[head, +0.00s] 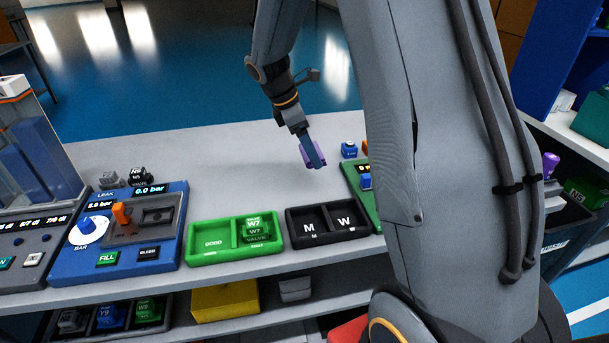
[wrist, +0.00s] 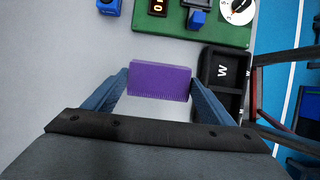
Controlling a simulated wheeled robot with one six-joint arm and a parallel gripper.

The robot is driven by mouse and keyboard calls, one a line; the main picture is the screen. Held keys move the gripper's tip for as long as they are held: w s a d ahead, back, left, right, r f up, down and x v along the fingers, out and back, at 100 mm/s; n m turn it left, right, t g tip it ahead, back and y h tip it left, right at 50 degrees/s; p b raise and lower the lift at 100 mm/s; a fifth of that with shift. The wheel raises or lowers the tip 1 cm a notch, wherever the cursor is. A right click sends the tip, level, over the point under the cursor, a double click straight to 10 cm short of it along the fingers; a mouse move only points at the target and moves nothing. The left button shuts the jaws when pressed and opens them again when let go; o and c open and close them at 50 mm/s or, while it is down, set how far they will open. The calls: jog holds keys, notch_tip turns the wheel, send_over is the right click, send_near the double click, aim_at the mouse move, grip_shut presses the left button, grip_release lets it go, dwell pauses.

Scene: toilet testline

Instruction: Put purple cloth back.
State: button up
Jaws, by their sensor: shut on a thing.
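The purple cloth (wrist: 160,80) is a small block-like piece with a ribbed lower edge in the wrist view. My gripper (wrist: 160,86) is shut on it, with one blue finger at each side. In the head view my gripper (head: 313,158) points down over the grey bench, and the purple cloth (head: 305,157) shows partly behind the fingers. I cannot tell whether the cloth touches the bench. A purple item (head: 551,163) stands at the right above a dark bin, partly cut off by my arm.
The grey bench (head: 220,160) is bare around my gripper. Along its front are a blue leak panel (head: 170,255), a green tray (head: 209,243), and a black M/W tray (head: 327,223). A green panel (wrist: 223,32) and a blue block (wrist: 109,6) lie beyond the cloth in the wrist view.

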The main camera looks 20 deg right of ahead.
notch_tip(320, 180, down, 10)
jog(key=shift+w+r+p, duration=0.1)
jog(key=shift+p, duration=0.7)
jog(key=shift+f, duration=0.2)
jog(key=o, duration=1.1)
jog(key=s+b+v, duration=0.1)
jog(key=b+v, duration=0.1)
jog(key=v, duration=0.9)
jog(key=s+a+m+y, duration=0.2)
jog(key=s+a+m, duration=0.1)
jog(key=s+m, duration=0.5)
jog(key=s+a+f+m+t+y, duration=0.1)
jog(key=s+a+m, duration=0.3)
jog(key=s, duration=0.9)
jog(key=m+y, duration=0.1)
jog(key=m, duration=0.2)
jog(key=shift+s+f+m+y, duration=0.25)
jog(key=shift+s+m+y, duration=0.05)
jog(key=shift+s+m, duration=0.1)
jog(key=shift+d, duration=0.1)
